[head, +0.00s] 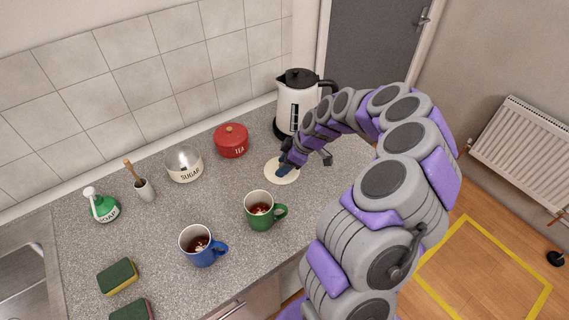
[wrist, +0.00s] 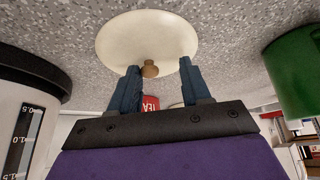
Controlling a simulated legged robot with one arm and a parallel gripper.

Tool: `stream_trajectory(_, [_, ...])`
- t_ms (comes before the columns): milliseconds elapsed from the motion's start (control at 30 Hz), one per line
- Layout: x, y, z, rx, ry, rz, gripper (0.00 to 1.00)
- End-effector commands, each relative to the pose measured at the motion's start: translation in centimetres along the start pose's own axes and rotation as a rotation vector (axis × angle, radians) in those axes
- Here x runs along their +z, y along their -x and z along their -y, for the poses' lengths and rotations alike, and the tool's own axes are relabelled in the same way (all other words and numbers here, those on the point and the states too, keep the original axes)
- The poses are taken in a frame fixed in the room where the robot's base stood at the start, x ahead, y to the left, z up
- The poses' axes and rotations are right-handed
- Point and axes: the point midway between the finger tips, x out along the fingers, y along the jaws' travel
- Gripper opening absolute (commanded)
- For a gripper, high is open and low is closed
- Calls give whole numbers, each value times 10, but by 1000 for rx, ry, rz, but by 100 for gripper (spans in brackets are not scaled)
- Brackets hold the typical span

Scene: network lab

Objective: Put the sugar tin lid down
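The sugar tin lid (head: 272,177) is a round cream disc lying on the worktop in front of the kettle. In the wrist view the lid (wrist: 125,42) shows with a small brown knob (wrist: 150,69) pointing toward my gripper (wrist: 160,66). The two blue fingers are apart, with a gap between them wider than the knob, and nothing is held. In the head view my gripper (head: 285,168) is over the lid, hiding part of it. The sugar tin (head: 185,174), cream with a SUGAR label, stands at the back left; its top looks open.
A red tea tin (head: 231,142) and a white kettle (head: 294,105) stand behind the lid. A green mug (head: 260,215) is in front, with a blue mug (head: 203,250) to its left. A soap bottle (head: 102,205), brush holder (head: 144,191) and sponges (head: 117,277) are at left.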

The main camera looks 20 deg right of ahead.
Motion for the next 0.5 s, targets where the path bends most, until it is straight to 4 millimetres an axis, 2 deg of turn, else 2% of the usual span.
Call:
stream_trajectory(133, [-1, 8, 0, 1, 0, -1, 47])
stream_trajectory(267, [-2, 26, 0, 2, 0, -2, 47])
stream_trajectory(500, [-2, 74, 0, 4, 0, -3, 47])
